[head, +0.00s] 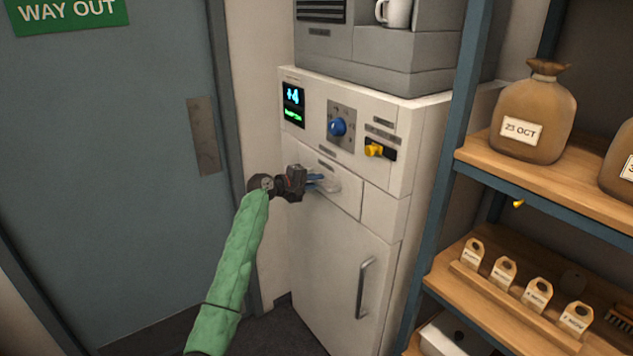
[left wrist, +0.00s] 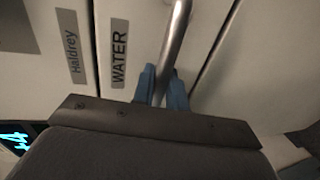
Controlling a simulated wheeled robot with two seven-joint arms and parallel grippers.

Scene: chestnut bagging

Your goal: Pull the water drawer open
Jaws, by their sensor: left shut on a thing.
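The water drawer (head: 345,201) is a pale front panel in the white cabinet, below the control panel. It looks flush with the cabinet face. Its "WATER" label (left wrist: 118,52) reads clearly in the left wrist view. My left gripper (head: 318,182) reaches the drawer front from the left. Its blue fingers are shut on the metal bar handle (left wrist: 176,35), one on each side of it. In the head view, the gripper partly hides the handle. My right gripper is not in view.
Below the drawer is a cabinet door with an upright handle (head: 363,287). A shelf unit with sacks (head: 534,112) stands close on the right. A grey door (head: 110,150) is on the left.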

